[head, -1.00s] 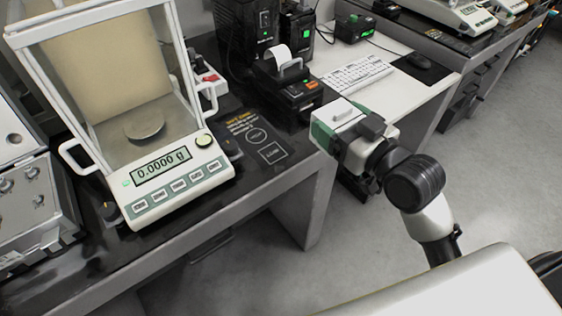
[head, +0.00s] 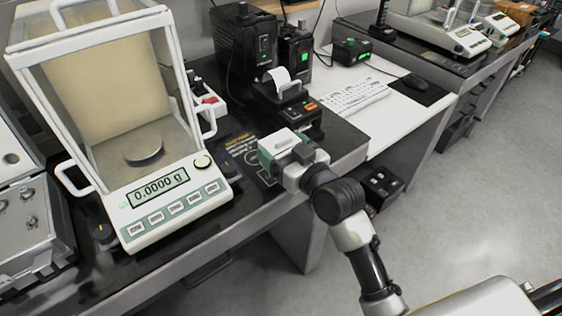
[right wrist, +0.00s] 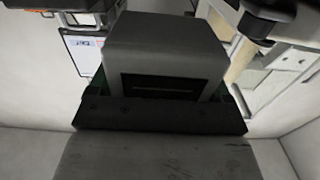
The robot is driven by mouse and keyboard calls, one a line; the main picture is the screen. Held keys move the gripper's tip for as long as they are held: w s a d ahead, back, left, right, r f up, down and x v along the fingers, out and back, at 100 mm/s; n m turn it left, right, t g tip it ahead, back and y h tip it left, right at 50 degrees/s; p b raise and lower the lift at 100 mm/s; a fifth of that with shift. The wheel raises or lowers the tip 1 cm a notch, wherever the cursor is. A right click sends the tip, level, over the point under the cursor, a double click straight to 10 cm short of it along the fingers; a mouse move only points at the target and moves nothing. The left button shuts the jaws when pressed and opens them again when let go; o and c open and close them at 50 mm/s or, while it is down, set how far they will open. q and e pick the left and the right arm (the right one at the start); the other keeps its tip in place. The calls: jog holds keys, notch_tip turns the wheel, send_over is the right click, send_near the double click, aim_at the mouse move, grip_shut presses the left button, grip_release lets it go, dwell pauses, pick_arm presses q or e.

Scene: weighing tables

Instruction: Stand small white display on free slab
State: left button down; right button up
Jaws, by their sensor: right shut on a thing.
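The small white display (head: 278,141) is in my right gripper (head: 286,153), which is shut on it. In the head view they are over the dark tabletop (head: 245,205) near its front edge, covering part of the printed markings (head: 240,150). I cannot tell whether the display touches the top. In the right wrist view the held display (right wrist: 165,50) is a pale block with a dark panel facing the camera. A free slab cannot be clearly made out; the marked area is partly hidden by my gripper. My left gripper is not in view.
A large glass-walled balance (head: 170,205) reading 0.0000 g stands to the left. A small printer (head: 290,100) and black boxes (head: 245,40) stand behind my gripper. A keyboard (head: 352,95) lies on the white desk to the right. A metal case (head: 30,215) is at far left.

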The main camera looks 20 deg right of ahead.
jog(key=shift+w+a+f, duration=0.15)
jog(key=shift+f, duration=0.1)
notch_tip(320, 180, down, 2)
jog(key=shift+f, duration=0.65)
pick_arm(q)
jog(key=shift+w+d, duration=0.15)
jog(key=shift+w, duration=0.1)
pick_arm(e)
jog(key=shift+f, duration=0.15)
jog(key=o, duration=1)
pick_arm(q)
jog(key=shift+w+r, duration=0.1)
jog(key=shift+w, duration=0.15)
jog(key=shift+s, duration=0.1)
